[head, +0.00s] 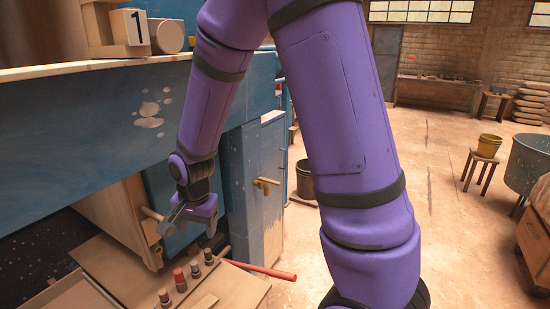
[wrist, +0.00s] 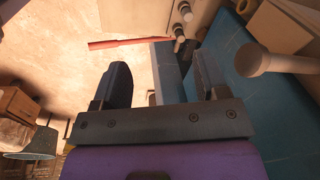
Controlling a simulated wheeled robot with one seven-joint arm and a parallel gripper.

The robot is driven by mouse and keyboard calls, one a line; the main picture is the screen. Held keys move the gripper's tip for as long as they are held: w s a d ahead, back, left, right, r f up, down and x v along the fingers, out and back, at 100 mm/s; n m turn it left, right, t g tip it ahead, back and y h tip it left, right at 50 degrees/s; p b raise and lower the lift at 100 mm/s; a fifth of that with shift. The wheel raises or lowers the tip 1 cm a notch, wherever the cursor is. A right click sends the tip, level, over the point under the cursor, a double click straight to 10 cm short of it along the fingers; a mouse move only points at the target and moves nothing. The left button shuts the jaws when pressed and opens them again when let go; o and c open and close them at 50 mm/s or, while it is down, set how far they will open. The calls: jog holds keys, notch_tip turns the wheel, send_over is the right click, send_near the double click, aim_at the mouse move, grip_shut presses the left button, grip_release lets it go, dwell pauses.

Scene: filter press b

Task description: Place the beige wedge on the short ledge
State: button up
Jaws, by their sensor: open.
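My gripper (head: 192,222) hangs beside the blue machine in the head view, above the low wooden bench top (head: 240,284). In the wrist view my gripper (wrist: 162,68) has its two dark fingers apart, with nothing held between them. I cannot pick out the beige wedge for certain in either view. A pale wooden block (head: 103,27) stands on the upper shelf (head: 70,69), but its shape does not clearly show a wedge. I cannot tell which surface is the short ledge.
Several small capped cylinders (head: 180,279) stand on the bench near a red bar (head: 262,271). A wooden peg (head: 152,214) juts out near my gripper. A block marked 1 (head: 138,27) and a wooden cylinder (head: 166,36) are on the shelf.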

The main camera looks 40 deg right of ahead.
jog(key=s+d+r+n+t, duration=0.1)
jog(key=s+d+r+n, duration=0.2)
jog(key=s+r, duration=0.8)
jog(key=s+d+r+n+t, duration=0.2)
jog(key=s+r+n, duration=0.5)
jog(key=s+r, duration=0.4)
notch_tip(320, 180, up, 2)
jog(key=shift+d+t, duration=0.3)
jog(key=shift+d, duration=0.25)
